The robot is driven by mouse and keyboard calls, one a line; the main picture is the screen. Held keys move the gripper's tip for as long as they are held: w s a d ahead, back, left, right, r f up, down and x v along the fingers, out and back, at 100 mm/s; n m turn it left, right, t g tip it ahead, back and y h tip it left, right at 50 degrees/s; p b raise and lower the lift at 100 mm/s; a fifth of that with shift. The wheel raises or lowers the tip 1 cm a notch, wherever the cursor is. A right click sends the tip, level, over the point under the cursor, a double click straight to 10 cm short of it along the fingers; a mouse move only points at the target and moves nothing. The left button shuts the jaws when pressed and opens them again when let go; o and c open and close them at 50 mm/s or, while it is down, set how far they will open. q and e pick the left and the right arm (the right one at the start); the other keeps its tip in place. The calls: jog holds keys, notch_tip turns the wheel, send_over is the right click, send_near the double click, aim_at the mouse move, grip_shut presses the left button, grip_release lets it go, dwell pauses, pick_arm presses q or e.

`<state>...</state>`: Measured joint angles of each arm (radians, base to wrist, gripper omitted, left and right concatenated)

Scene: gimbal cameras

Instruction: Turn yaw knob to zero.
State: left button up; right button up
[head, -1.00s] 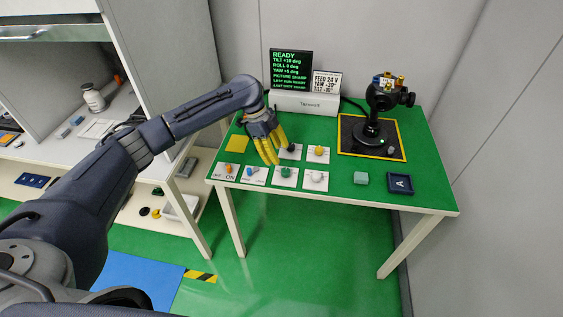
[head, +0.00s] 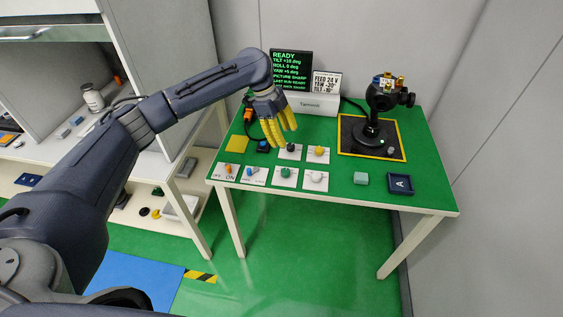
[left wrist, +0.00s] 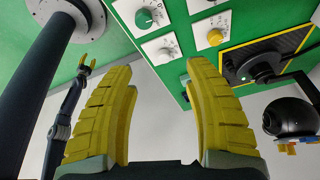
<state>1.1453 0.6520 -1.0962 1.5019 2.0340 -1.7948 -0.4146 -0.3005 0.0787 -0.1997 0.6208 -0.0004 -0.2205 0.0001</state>
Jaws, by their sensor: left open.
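My left gripper (head: 281,138) is open and empty, its yellow fingers pointing down above the knob panel, close to the black knob (head: 291,148). A yellow knob (head: 318,150) is to the right of it. A green knob (head: 286,171) and a white knob (head: 316,177) are in the row in front. The knob labels are too small to read. The screen (head: 290,66) reads tilt +10, roll 0, yaw +5 deg. In the left wrist view, the fingers (left wrist: 165,95) are spread below the plates. My right gripper (left wrist: 87,64) shows small there, fingers apart.
The black gimbal camera (head: 378,110) stands on a yellow-edged mat at the right. Switches (head: 229,170) sit at the front left. A pale green block (head: 361,178) and a dark tray (head: 400,191) lie at the front right.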

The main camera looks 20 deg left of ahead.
aim_at(286, 171)
pick_arm(q)
jog(key=d+r+m+y, duration=0.2)
jog(key=d+r+m, duration=0.1)
jog(key=f, duration=0.6)
jog(key=s+a+f+m+y, duration=0.1)
jog(key=f, duration=0.5)
jog(key=s+f+y, duration=0.1)
jog(key=f, duration=0.5)
jog(key=shift+a+f+m, duration=0.25)
jog(key=shift+a+m, duration=0.05)
jog(key=shift+c, duration=0.2)
